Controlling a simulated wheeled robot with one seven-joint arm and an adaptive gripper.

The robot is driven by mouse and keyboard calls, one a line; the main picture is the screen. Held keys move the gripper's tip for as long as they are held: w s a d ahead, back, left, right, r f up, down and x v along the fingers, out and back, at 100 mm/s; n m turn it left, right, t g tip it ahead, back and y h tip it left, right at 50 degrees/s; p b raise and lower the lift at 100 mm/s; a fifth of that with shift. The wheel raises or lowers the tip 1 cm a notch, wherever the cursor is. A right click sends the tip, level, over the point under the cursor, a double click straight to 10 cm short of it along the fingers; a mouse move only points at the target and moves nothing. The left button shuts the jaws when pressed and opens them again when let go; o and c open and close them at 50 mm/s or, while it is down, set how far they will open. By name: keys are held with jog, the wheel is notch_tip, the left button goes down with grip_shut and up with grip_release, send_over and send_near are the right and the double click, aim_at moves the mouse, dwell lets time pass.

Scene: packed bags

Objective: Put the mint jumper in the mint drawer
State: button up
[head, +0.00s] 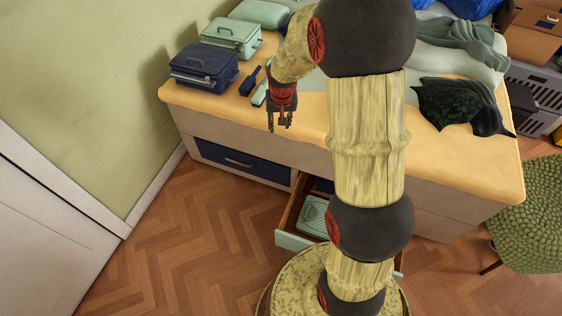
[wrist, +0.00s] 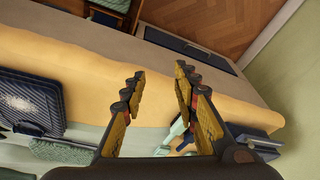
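The mint drawer (head: 295,241) stands pulled out of the dresser, low behind my arm. A folded, ribbed mint piece (head: 313,216) that looks like the mint jumper lies inside it, partly hidden by my arm. The drawer's inside also shows at the top of the wrist view (wrist: 108,18). My gripper (head: 279,127) points down over the front edge of the dresser top, above and left of the drawer. In the wrist view my gripper (wrist: 160,72) has its fingers apart with nothing between them.
A shut navy drawer (head: 242,161) is left of the mint one. A green woven stool (head: 532,215) stands right. Floor is clear at left.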

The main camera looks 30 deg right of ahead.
jog(key=s+a+r+n+t, duration=0.1)
jog(key=s+a+r, duration=0.4)
jog(key=r, duration=0.3)
jog(key=s+a+r+n+t, duration=0.1)
jog(key=s+a+r, duration=0.3)
jog(key=s+r, duration=0.3)
jog(key=s+a+r+n, duration=0.1)
jog(key=s+a+r, duration=0.1)
jog(key=s, duration=0.3)
jog(key=s+a+r+n, duration=0.1)
jog(key=s+a+r, duration=0.1)
jog(key=s, duration=0.3)
jog(key=s+a+r+n+t+y, duration=0.1)
jog(key=s+a+r, duration=0.1)
jog(key=s, duration=0.3)
jog(key=shift+s+a+r, duration=0.35)
jog(key=shift+s+r, duration=0.05)
jog(key=shift+r, duration=0.3)
